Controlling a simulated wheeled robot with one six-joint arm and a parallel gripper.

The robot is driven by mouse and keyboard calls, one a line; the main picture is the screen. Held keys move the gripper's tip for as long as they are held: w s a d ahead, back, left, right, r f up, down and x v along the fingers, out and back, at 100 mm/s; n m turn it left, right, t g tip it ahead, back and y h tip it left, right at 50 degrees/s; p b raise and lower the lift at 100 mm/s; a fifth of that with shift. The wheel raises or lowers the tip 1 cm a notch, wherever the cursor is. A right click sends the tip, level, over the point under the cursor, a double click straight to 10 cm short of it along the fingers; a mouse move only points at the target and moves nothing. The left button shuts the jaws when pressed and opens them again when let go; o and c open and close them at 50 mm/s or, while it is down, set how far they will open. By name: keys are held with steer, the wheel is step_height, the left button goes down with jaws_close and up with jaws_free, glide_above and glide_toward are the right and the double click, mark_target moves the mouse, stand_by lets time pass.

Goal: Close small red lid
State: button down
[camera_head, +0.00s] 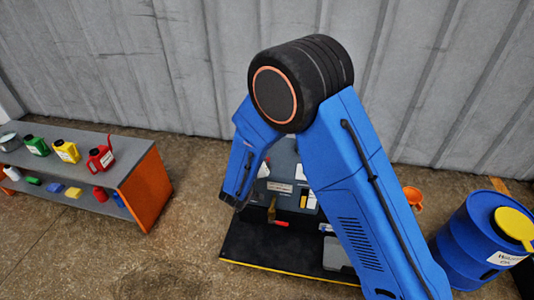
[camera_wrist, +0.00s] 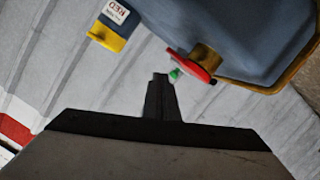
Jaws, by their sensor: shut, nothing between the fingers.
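In the wrist view a small red lid (camera_wrist: 187,67) shows at the upper right, tilted, beside a short brass-coloured cylinder (camera_wrist: 207,57) on a blue-grey body. In the head view a small red part (camera_head: 280,224) shows beside a brass-coloured part (camera_head: 271,211) low on the grey machine (camera_head: 284,160); my arm hides much of the machine.
A shelf bench (camera_head: 130,170) with several cans and bottles stands at the left. A blue barrel (camera_head: 475,240) with a yellow lid stands at the right, with an orange funnel (camera_head: 413,197) near it. A yellow-and-blue box (camera_wrist: 110,32) shows in the wrist view. Floor is clear between bench and machine.

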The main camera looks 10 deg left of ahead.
steer(key=shift+d+f, duration=0.55)
steer(key=shift+f, duration=0.2)
steer(key=shift+d+f, duration=0.25)
steer(key=shift+f, duration=0.3)
steer(key=shift+f, duration=0.1)
